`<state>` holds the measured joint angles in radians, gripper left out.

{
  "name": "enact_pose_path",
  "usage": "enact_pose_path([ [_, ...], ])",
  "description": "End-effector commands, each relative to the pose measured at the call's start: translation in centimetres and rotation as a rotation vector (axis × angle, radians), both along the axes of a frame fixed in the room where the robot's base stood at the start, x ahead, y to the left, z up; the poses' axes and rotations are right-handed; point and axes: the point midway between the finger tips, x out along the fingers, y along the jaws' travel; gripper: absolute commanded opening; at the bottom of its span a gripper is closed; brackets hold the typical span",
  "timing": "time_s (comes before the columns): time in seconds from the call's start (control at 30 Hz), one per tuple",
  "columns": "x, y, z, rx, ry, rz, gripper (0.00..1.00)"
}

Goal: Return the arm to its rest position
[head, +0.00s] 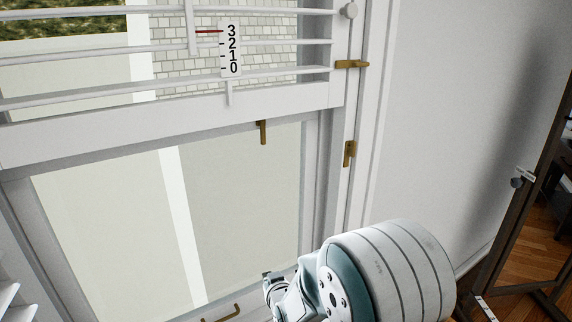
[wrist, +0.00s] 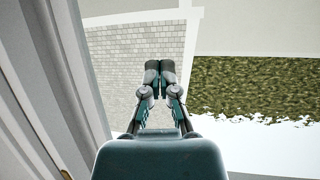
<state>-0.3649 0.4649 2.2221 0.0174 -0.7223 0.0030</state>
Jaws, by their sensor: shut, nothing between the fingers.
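My gripper (wrist: 160,80) shows in the middle of the wrist view. Its two fingers are together at the tips, with nothing between them. In the head view my arm is at the lower middle and right, in front of the window. The gripper's fingertips cannot be made out clearly there. The wrist view shows a brick wall and a hedge beyond the gripper.
The white window frame (head: 180,122) fills the left of the head view, with white bars (head: 280,47) and a numbered scale (head: 231,50). Brass handles (head: 263,132) stick out from the frame. A dark-framed stand or mirror (head: 520,205) is at the right.

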Motion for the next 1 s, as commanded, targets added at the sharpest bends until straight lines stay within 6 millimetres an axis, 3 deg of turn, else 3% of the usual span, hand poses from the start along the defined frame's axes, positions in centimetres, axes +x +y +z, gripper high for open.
enact_pose_path([
  [0.1, -0.8, -2.5, 3.4, -0.019, 0.054, -0.036, 0.0],
  [0.27, -2.9, -5.9, 6.9, -0.046, 0.143, -0.081, 0.0],
  [0.47, -6.9, -9.9, 10.7, -0.075, 0.254, -0.137, 0.0],
  [0.77, -15.4, -15.2, 14.9, -0.107, 0.424, -0.221, 0.0],
  [1.0, -23.5, -18.4, 16.6, -0.122, 0.563, -0.288, 0.0],
])
